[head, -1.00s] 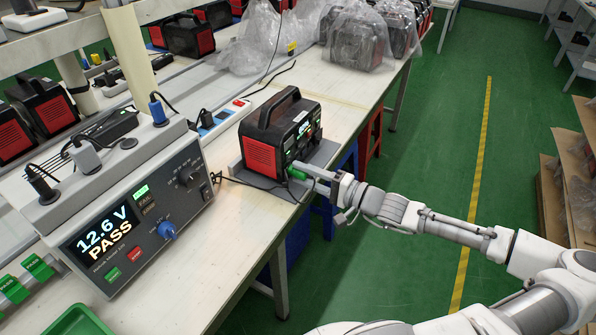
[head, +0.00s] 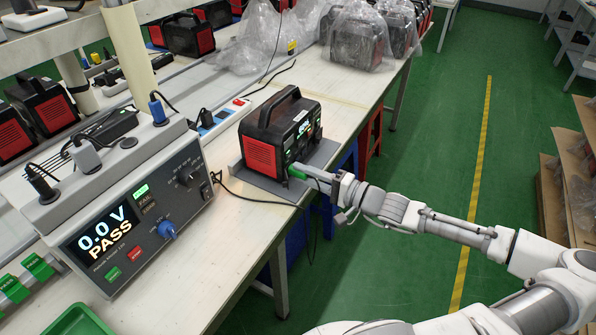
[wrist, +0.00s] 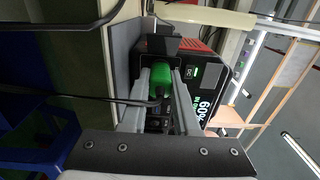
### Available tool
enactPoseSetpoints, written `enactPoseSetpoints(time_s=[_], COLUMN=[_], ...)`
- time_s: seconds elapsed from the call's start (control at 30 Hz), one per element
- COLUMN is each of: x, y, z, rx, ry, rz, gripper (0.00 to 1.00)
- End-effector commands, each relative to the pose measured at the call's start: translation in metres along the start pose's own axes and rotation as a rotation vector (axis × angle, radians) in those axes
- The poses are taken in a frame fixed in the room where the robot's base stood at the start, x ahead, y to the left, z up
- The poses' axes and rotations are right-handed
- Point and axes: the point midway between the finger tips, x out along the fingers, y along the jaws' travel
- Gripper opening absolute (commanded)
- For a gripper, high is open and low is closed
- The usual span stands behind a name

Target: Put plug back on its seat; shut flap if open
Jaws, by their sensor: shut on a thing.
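My gripper (head: 312,181) is at the front face of the red and black power station (head: 285,135). In the wrist view its two fingers (wrist: 160,78) are shut on a green plug (wrist: 160,82) with a black cable. The plug also shows in the head view (head: 297,171), close to the station's lower front; I cannot tell whether its tip is still inside a socket. A dark piece (wrist: 172,46), possibly the flap, stands out beyond the plug. The tester (head: 130,215) reads 0.0 V PASS. A dark empty round spot (head: 129,143) on its top may be the seat.
Blue (head: 157,109), grey (head: 84,156) and black (head: 40,185) plugs stand on the tester's top. The station sits in a grey tray (head: 270,187) at the bench edge. The plug's cable (head: 314,235) hangs beside the bench. The green aisle is open.

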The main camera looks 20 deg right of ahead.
Motion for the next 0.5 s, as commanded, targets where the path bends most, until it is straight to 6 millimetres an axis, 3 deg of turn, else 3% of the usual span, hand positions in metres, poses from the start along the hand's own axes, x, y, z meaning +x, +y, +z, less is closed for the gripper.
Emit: enactPoseSetpoints(time_s=[0.5], x=[-0.020], y=[-0.001], z=[0.000], rx=[0.001], ry=[0.001], rz=[0.001], gripper=[0.00])
